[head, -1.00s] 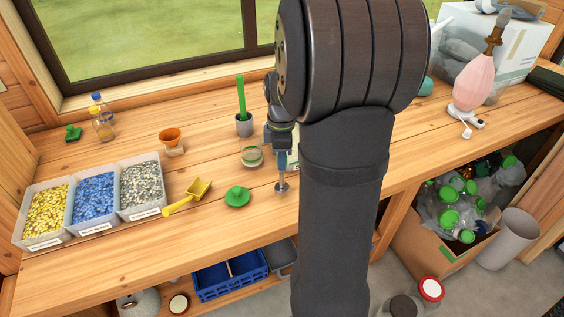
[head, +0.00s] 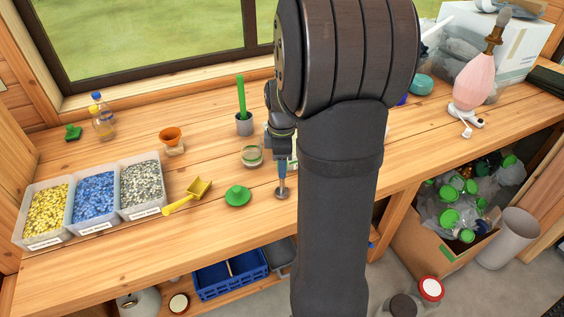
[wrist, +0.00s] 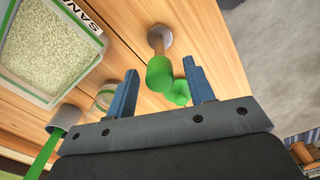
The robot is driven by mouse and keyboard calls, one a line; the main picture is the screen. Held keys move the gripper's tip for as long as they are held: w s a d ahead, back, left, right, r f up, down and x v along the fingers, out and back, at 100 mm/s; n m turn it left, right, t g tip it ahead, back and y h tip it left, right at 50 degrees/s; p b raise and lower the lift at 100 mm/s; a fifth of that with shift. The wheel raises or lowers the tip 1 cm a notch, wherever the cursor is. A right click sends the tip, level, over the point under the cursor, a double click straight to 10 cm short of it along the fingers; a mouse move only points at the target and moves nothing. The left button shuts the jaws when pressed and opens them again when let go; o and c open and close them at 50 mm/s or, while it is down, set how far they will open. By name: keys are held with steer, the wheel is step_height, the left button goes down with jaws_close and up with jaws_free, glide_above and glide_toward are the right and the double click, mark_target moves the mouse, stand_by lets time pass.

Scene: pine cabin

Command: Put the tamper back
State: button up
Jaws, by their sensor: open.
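The tamper stands upright on the bench, its round grey foot (head: 282,193) showing below my gripper in the head view. In the wrist view the tamper (wrist: 159,68) has a green knob handle, a wooden shaft and a grey foot. My gripper (wrist: 162,85) is open, with a blue finger on each side of the green handle in that view. I see no contact, and cannot tell how deep the handle sits between the fingers. In the head view my gripper (head: 283,176) is right over the tamper, hiding its handle.
A green lid (head: 238,196), a glass jar (head: 251,156) and a grey cup (head: 244,126) with a green stick stand close by. A sand tray (wrist: 70,86) is near in the wrist view. A yellow scoop (head: 190,197) and gravel trays (head: 134,213) lie left.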

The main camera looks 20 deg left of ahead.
step_height(320, 180, up, 12)
stand_by(0.4)
step_height(320, 180, down, 12)
steer(key=shift+f, duration=0.1)
steer(key=shift+w+r, duration=0.1)
steer(key=shift+r, duration=1.75)
